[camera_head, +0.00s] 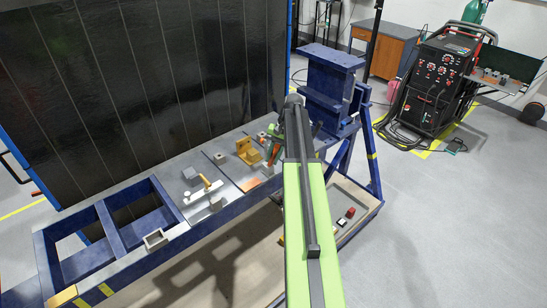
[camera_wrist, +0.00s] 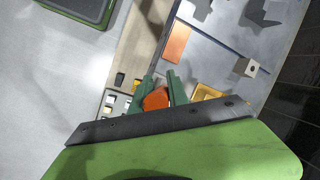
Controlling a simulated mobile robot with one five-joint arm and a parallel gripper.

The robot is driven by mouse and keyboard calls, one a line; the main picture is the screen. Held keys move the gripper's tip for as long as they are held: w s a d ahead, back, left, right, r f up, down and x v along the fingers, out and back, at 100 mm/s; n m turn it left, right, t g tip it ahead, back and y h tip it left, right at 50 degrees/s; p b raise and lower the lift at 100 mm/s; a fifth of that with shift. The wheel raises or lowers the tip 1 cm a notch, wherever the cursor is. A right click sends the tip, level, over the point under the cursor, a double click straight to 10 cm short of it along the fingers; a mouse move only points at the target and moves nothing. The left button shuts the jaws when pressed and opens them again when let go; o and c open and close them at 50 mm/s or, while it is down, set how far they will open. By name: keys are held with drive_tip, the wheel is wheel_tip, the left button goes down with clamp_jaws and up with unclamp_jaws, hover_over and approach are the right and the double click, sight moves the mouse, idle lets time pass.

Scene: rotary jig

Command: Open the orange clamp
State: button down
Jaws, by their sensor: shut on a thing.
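In the wrist view, the orange clamp (camera_wrist: 156,99) shows as a rounded orange part between the two green fingers of my gripper (camera_wrist: 160,82). My gripper is shut on this part. The rest of the clamp is hidden by the fingers and wrist, so I cannot tell its lever angle. In the head view, my gripper (camera_head: 271,156) is at the right part of the blue jig table (camera_head: 130,274), largely hidden beside my arm.
A yellow bracket (camera_head: 248,150) stands just left of my gripper. A flat orange plate (camera_head: 252,184) lies nearby. Further left are a yellow-handled clamp (camera_head: 206,183) and a grey block (camera_head: 190,176). A blue column (camera_head: 327,88) rises behind my arm. Open floor lies right.

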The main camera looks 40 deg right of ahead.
drive_tip(key=c, duration=1.3)
unclamp_jaws()
drive_tip(key=p+v, duration=1.1)
drive_tip(key=v, duration=0.1)
